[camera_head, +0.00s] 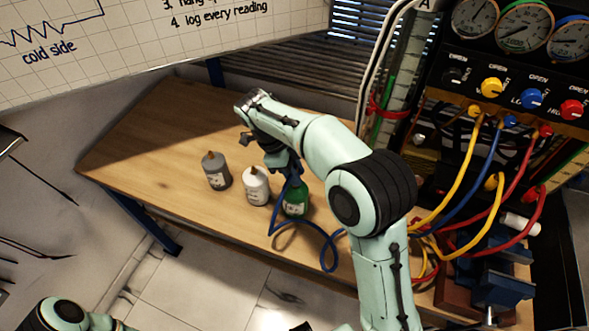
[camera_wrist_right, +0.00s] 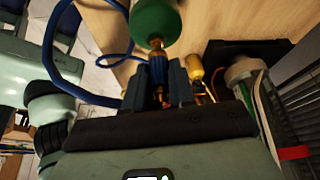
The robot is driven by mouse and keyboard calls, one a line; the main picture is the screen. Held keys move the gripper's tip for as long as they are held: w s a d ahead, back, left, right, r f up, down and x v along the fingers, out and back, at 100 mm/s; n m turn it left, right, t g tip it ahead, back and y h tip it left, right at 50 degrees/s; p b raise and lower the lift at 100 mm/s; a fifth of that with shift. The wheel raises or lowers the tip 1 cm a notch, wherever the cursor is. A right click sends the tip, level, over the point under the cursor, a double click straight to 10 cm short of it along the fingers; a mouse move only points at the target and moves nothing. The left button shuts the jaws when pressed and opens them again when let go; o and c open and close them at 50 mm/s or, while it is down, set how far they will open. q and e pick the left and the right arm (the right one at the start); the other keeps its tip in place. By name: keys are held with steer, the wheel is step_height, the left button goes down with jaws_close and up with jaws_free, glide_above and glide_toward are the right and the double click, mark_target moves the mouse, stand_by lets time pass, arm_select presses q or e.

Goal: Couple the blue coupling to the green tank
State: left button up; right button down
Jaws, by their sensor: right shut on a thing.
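The green tank (camera_head: 295,201) stands upright on the wooden table, at the right end of a row of tanks. In the right wrist view the green tank (camera_wrist_right: 155,22) shows with its brass top fitting pointing toward my gripper. My right gripper (camera_wrist_right: 158,85) is shut on the blue coupling (camera_wrist_right: 158,68), with a finger on each side. The coupling is in line with the brass fitting and right at it; I cannot tell whether it is seated. In the head view my right gripper (camera_head: 293,173) is just above the green tank, and my wrist hides part of it. My left gripper is out of view.
A white tank (camera_head: 256,188) and a grey tank (camera_head: 215,171) stand left of the green one. The blue hose (camera_head: 328,252) loops in front of the tanks. The gauge rig (camera_head: 500,75) with yellow, blue and red hoses is at the right. The table's left part is clear.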

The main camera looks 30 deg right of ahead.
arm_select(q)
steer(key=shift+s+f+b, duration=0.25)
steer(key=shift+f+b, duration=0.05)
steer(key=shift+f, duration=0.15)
arm_select(e)
steer(key=shift+f, duration=0.65)
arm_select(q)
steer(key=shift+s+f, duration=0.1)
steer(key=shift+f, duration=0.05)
arm_select(e)
steer(key=shift+f, duration=0.3)
steer(key=c, duration=0.5)
jaws_free()
steer(key=shift+c, duration=0.2)
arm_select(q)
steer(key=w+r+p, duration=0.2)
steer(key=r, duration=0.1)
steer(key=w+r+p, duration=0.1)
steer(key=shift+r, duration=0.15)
arm_select(e)
steer(key=v, duration=1.3)
steer(key=shift+r, duration=0.25)
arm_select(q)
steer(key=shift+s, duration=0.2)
